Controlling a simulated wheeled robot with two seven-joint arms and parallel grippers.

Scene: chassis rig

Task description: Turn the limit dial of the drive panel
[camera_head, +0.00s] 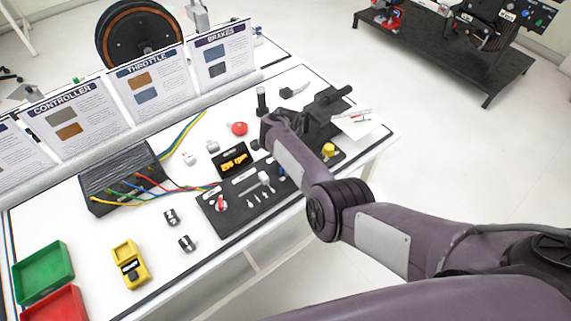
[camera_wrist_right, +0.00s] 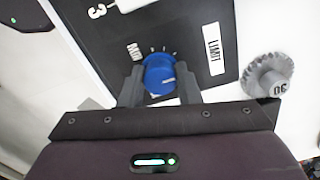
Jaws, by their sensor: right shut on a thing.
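The drive panel (camera_head: 235,222) is a dark board lying on the white table in the head view, with a red knob and white levers on it. The blue limit dial (camera_wrist_right: 159,75) stands on the panel beside a white LIMIT label (camera_wrist_right: 213,48) in the right wrist view. My right gripper (camera_wrist_right: 159,84) has one finger on each side of the dial and is shut on it. In the head view my right arm reaches over the table, and a small blue part (camera_head: 281,172) shows at the panel's right end. My left gripper is not in view.
In the head view, a red button (camera_head: 239,128), a yellow meter (camera_head: 130,264) and a black finned box (camera_head: 125,178) with coloured wires stand on the table. Instruction boards line the back.

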